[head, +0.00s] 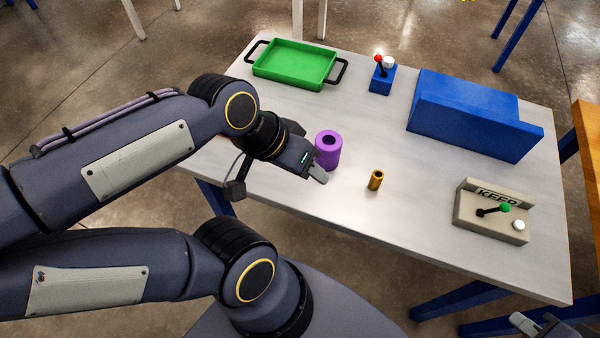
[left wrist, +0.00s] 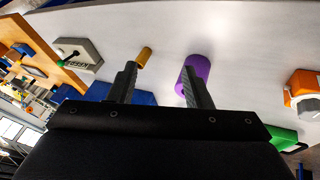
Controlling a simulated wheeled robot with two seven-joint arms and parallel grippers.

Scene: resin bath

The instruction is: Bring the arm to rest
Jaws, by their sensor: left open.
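My left gripper (head: 316,173) reaches in from the left over the white table (head: 420,235). In the left wrist view its two fingers (left wrist: 161,88) are spread apart with nothing held between them. A purple cylinder with a hole in its top (head: 328,152) stands upright close beside the left gripper. In the left wrist view the purple cylinder (left wrist: 200,70) lies beyond the right-hand finger, which partly covers it. Part of my right gripper (head: 535,325) shows at the bottom right edge of the head view; its jaws cannot be made out.
A small brass cylinder (head: 375,180) stands right of the purple one. A green tray (head: 295,62), a small blue lever box (head: 381,82), a large blue stepped block (head: 470,115) and a "KEEP" lever box (head: 480,222) are on the table. An orange object (left wrist: 305,82) shows in the wrist view.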

